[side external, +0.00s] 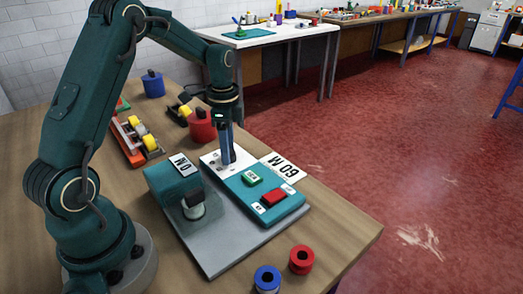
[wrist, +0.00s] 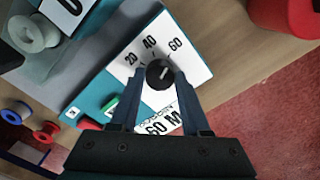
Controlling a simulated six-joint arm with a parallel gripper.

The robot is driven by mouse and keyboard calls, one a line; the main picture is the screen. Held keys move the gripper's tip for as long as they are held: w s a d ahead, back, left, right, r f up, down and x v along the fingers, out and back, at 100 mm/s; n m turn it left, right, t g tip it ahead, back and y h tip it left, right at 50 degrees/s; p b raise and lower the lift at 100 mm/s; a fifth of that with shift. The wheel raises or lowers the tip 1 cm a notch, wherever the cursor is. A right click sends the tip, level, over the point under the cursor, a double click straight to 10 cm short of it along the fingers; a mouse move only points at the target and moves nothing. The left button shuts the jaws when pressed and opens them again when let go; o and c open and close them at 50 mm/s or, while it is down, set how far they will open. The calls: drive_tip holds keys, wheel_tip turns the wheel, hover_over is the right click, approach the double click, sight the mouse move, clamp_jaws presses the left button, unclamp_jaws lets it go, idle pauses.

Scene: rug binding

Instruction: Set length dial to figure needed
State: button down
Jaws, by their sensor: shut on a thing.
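The length dial is a round black knob (wrist: 160,74) on a white scale plate (wrist: 192,62) marked 20, 40 and 60. A short pale mark on the knob slants towards the upper right, roughly towards the 60 side; its exact reading is hard to tell. My gripper (side external: 227,160) points down over the plate in the side view, with its fingertips hiding the knob there. In the wrist view its two fingers are closed on either side of the knob. A white card (side external: 284,168) reading 60 M lies beside the teal control box.
The teal control box (side external: 262,207) carries a green button (side external: 252,177) and a red button (side external: 273,197). Red (side external: 302,259) and blue (side external: 267,279) rolls sit near the table's front edge.

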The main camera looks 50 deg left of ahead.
drive_tip(key=shift+c, duration=1.8)
unclamp_jaws()
drive_tip(key=shift+r, duration=2.6)
drive_tip(key=shift+d, duration=0.1)
